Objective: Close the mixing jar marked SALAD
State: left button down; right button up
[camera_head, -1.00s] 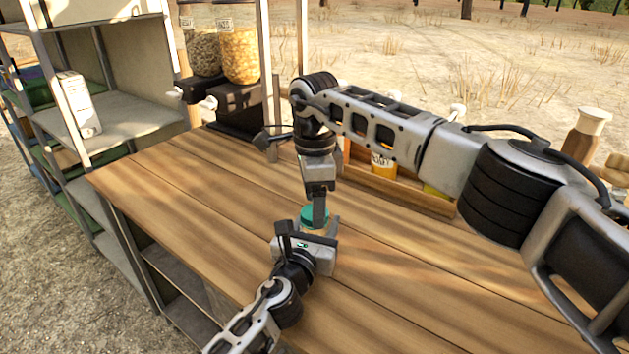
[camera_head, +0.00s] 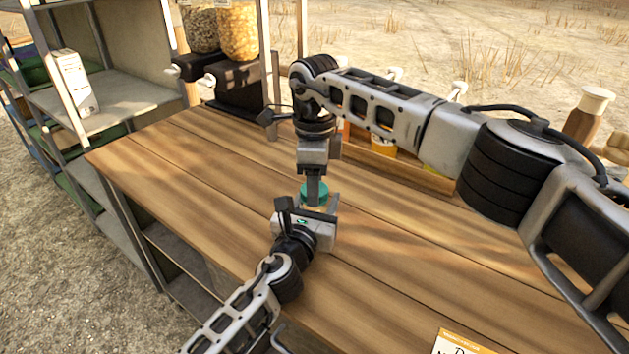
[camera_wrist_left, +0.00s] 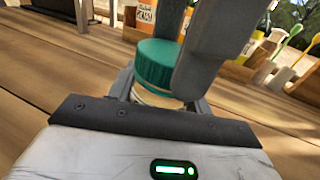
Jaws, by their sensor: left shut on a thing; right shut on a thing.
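A jar with a ribbed green lid (camera_head: 311,190) stands on the wooden tabletop, and the lid shows larger in the left wrist view (camera_wrist_left: 158,64). My right gripper (camera_head: 316,186) comes down from above and is shut on the green lid. My left gripper (camera_head: 306,212) comes in low from the near side and is shut on the jar body (camera_wrist_left: 155,98) below the lid. Most of the jar body is hidden by my grippers. Whether the lid sits fully down on the jar cannot be told, and no SALAD marking is readable.
A wooden rack (camera_head: 405,171) with labelled jars and bottles stands behind my right arm. Two dispensers (camera_head: 238,32) stand at the back left, beside a metal shelf (camera_head: 120,98). A printed card (camera_head: 462,343) lies at the near edge. The tabletop's left part is clear.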

jog(key=m, duration=0.8)
jog(key=shift+m, duration=0.4)
jog(key=o, duration=1.1)
jog(key=shift+o, duration=0.2)
jog(key=shift+r, duration=0.1)
notch_tip(320, 180, up, 12)
pick_arm(q)
jog(key=c, duration=0.6)
grip_release()
